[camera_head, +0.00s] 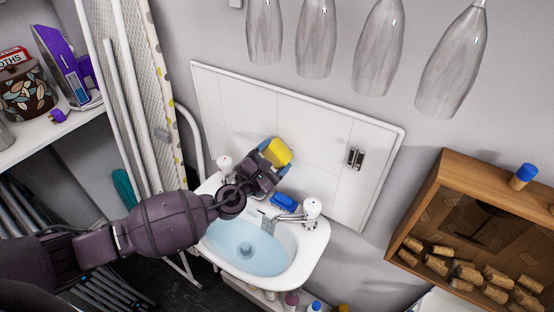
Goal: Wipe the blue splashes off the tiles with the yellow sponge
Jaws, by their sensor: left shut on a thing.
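My left arm comes in from the left over the sink. My left gripper (274,156) is shut on the yellow sponge (279,151), which sits between its fingers in front of the white tiles (320,135). I cannot tell whether the sponge touches the tiles. No blue splashes show clearly on the visible tiles; the gripper, the sponge and the arm hide part of the panel. My right gripper is not in view.
The white sink (312,243), with bluish water, stands below the tiles. A metal fitting (355,158) is on the tiles. Glasses (381,48) hang above. A wooden cork box (440,190) is at right.

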